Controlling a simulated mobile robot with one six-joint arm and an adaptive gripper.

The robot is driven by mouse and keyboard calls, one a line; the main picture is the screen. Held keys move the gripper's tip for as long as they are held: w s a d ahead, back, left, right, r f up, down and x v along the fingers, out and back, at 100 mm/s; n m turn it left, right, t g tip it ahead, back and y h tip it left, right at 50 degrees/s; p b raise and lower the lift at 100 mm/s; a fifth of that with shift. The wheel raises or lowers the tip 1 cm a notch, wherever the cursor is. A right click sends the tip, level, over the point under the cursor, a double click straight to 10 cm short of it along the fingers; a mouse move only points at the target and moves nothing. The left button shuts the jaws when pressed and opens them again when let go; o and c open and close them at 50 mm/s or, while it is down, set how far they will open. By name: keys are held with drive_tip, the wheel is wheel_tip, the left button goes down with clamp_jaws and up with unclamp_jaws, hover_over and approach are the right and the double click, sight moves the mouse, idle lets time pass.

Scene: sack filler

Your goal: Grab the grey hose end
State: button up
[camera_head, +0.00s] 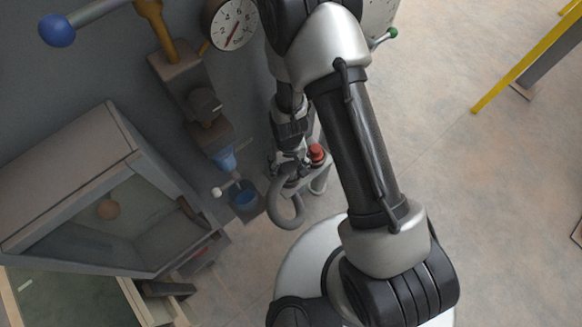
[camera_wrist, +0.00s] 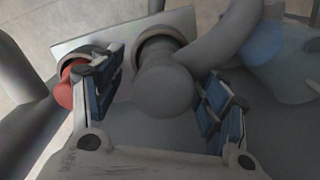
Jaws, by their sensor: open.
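The grey hose end (camera_wrist: 163,92) is a rounded grey cylinder in the middle of the wrist view. It lies between the two fingers of my gripper (camera_wrist: 161,86), which is open, with gaps visible on both sides. A dark collar sits behind the hose end at a pale plate (camera_wrist: 118,32). The grey hose (camera_wrist: 236,32) curves away to the upper right. In the head view my gripper (camera_head: 288,160) is over the top of the looped hose (camera_head: 287,222); the hose end is hidden there by the gripper.
A red knob (camera_head: 316,153) is close beside my gripper; in the wrist view the red part (camera_wrist: 68,88) is just behind the left finger. Open floor lies right.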

drive_tip(key=shift+f, duration=0.5)
drive_tip(key=shift+s+r, duration=0.1)
drive_tip(key=shift+r, duration=0.05)
drive_tip(key=shift+c, duration=0.4)
drive_tip(key=c, duration=1.2)
